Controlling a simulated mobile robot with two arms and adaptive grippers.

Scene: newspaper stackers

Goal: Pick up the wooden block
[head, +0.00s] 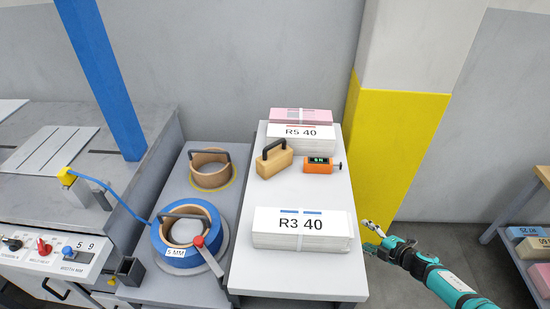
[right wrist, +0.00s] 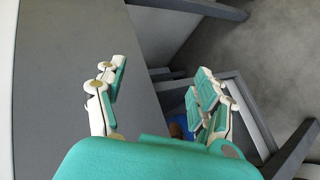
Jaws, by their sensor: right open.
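The wooden block (head: 274,161) stands on the white-topped table (head: 316,195) in the head view. The block does not show in that view. My left gripper is not in view.
The orange device (head: 319,166) stands right beside the block. The R5 40 stack (head: 300,137) is behind it and the R3 40 stack (head: 301,228) in front. A blue strap roll (head: 210,222) lies left. A yellow-and-white pillar (head: 395,140) rises behind the table's right side.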

